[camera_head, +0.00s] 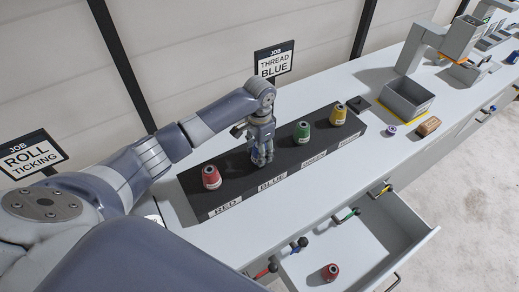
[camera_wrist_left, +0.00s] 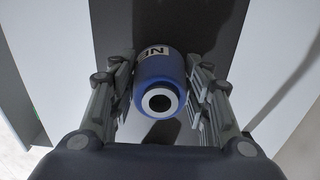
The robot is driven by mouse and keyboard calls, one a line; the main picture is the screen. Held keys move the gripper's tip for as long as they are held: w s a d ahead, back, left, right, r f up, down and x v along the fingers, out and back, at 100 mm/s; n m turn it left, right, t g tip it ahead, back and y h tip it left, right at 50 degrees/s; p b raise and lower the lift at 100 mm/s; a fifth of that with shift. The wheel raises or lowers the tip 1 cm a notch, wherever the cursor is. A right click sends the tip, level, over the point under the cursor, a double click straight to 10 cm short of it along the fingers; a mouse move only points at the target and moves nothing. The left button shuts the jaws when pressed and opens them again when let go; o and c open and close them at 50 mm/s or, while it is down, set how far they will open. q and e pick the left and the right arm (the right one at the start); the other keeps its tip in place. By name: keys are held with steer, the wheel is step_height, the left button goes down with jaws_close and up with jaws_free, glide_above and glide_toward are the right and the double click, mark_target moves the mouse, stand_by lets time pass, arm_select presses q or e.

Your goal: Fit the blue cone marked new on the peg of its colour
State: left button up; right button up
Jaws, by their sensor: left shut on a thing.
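The blue cone (camera_wrist_left: 158,75) sits between the two fingers of my left gripper (camera_wrist_left: 160,100) in the left wrist view. Its white label shows the letters "NE", and its end with a dark hole faces the camera. In the head view my left gripper (camera_head: 262,157) is shut on the cone, pointing down over the blue place of the black peg board (camera_head: 232,176), behind the BLUE label (camera_head: 272,183). The fingers cover most of the cone there. The blue peg is hidden, so I cannot tell whether the cone is on it. My right gripper is not in view.
On the board, a red cone (camera_head: 211,177) stands left of my gripper, and a green cone (camera_head: 301,132) and a yellow cone (camera_head: 338,115) stand right. An open drawer (camera_head: 352,245) in front holds another red cone (camera_head: 330,271). A grey bin (camera_head: 407,98) stands further right.

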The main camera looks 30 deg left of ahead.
arm_select(q)
steer(key=o, duration=1.2)
step_height(320, 180, up, 12)
steer(key=shift+f, duration=0.1)
stand_by(0.3)
